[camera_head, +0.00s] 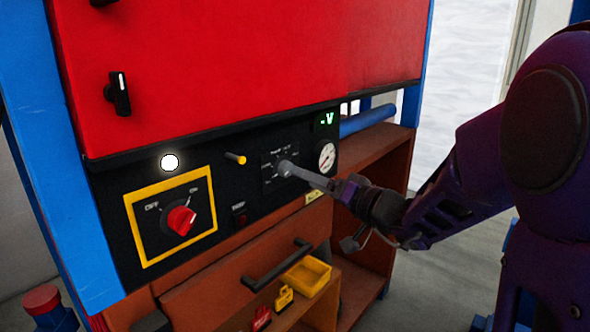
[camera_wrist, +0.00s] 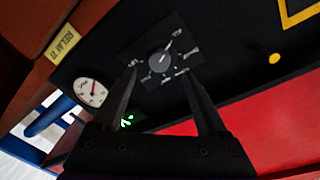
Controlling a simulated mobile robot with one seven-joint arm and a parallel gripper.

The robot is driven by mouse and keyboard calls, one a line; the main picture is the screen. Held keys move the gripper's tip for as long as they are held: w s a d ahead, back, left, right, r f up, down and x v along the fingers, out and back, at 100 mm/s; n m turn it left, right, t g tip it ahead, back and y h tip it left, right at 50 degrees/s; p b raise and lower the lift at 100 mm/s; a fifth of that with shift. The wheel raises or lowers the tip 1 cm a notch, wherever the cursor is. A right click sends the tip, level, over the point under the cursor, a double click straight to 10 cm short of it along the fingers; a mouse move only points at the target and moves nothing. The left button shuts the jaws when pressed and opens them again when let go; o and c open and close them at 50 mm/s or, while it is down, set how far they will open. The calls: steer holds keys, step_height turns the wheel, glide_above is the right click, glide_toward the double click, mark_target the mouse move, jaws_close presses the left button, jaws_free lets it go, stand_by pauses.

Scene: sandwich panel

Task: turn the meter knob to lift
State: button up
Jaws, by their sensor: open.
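The meter knob (camera_wrist: 160,63) is a round grey dial with a light pointer line, on a dark square plate with small white lettering that is too small to read. In the wrist view it lies just beyond and between the two fingers of my gripper (camera_wrist: 158,82), which are spread apart.
A red OFF/ON switch (camera_head: 181,221) sits in a yellow frame at left. A round gauge (camera_head: 327,157) and a green display (camera_head: 323,120) are right of the knob plate. A yellow peg (camera_head: 236,158) sticks out to its left. A drawer handle (camera_head: 277,266) juts out below.

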mark_target(286, 169)
steer(key=x, duration=0.5)
steer(key=shift+w+a+p, duration=0.25)
steer(key=shift+p, duration=0.1)
jaws_close()
